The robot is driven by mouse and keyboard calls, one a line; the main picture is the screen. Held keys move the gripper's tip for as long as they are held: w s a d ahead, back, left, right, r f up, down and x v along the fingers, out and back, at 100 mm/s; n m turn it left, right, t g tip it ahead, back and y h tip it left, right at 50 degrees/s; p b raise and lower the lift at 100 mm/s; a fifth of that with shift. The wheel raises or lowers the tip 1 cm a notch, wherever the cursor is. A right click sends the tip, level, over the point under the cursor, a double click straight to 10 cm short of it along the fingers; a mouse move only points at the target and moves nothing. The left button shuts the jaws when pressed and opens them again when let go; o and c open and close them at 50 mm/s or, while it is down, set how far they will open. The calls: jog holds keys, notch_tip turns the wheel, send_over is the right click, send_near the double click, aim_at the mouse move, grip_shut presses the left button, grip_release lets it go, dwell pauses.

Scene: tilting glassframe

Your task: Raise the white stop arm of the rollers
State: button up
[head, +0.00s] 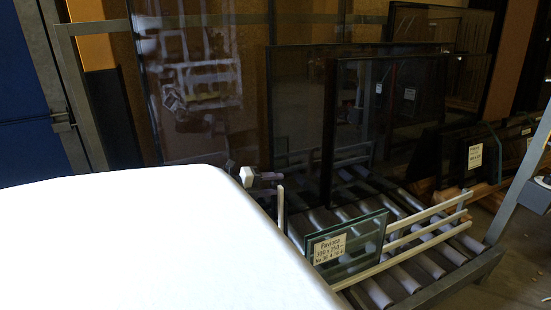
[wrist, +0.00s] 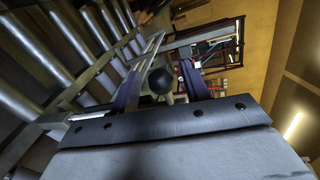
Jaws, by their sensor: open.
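White bars (head: 428,229) run along the near side of the roller bed (head: 405,277) in the head view. I cannot tell for certain which one is the stop arm. In the wrist view a black ball knob (wrist: 161,80) sits between the two fingers of my gripper (wrist: 160,88). A pale part shows just behind the knob. The fingers are apart, one on each side of the knob, and I cannot tell whether either touches it. The rollers (wrist: 58,62) fill the left of the wrist view. In the head view my gripper cannot be made out clearly.
A small glass pane with a label (head: 331,248) stands on the rollers beside the white bars. Large dark-framed panes (head: 377,120) stand behind it. A grey slanted post (head: 521,175) rises at the right. My own white body hides the lower left.

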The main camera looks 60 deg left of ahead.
jog(key=b+v, duration=0.6)
jog(key=v, duration=0.6)
jog(key=shift+s+b, duration=0.35)
jog(key=shift+r, duration=0.2)
